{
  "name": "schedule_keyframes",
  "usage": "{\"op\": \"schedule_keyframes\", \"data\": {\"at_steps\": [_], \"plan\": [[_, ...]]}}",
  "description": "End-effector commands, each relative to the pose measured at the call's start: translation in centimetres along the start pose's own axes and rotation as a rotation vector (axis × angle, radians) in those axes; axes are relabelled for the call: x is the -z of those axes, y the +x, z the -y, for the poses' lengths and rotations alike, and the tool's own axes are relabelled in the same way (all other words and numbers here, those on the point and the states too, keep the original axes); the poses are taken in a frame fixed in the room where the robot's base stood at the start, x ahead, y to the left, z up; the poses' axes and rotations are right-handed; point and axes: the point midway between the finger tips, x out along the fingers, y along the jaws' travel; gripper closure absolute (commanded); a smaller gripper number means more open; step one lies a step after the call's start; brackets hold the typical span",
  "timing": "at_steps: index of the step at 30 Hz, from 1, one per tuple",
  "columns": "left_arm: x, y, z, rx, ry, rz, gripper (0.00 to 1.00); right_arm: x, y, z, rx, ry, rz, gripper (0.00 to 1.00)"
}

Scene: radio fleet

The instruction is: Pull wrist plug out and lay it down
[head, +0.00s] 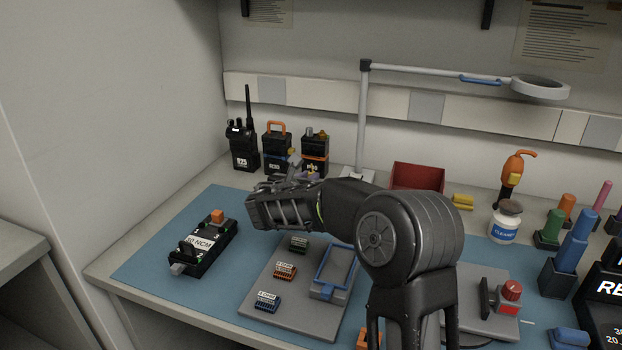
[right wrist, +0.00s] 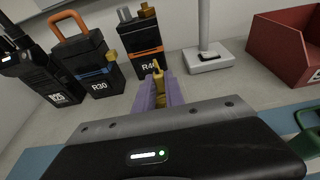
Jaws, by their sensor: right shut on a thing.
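My right gripper (head: 285,190) reaches over the blue mat, in front of the radios. In the right wrist view, its jaws (right wrist: 158,92) are shut on a small gold plug (right wrist: 157,70) whose tip points away from me, with purple surfaces on both sides. The plug's tip appears close in front of radio R40 (right wrist: 138,40); I cannot tell whether it touches. R40 (head: 315,150) stands at the back, partly behind the gripper, with a gold fitting low on its front. Radio R30 (head: 277,148) has an orange handle and a gold knob on its side. My left gripper is out of view.
Radio R25 (head: 243,145) with its antenna stands left. On the mat (head: 160,240) are a black 20 NCM tool (head: 205,247) and a grey board (head: 285,310) with small labelled blocks. A lamp post (head: 363,120) and red bin (head: 418,177) stand behind.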

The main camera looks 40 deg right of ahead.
Motion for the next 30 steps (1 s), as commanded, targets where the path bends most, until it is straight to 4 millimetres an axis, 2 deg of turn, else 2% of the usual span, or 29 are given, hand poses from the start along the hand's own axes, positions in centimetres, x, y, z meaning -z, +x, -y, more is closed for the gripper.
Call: {"op": "schedule_keyframes", "data": {"at_steps": [30], "plan": [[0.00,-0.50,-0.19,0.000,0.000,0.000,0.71,-0.66,-0.18,-0.01,0.000,0.000,0.000,1.00]]}}
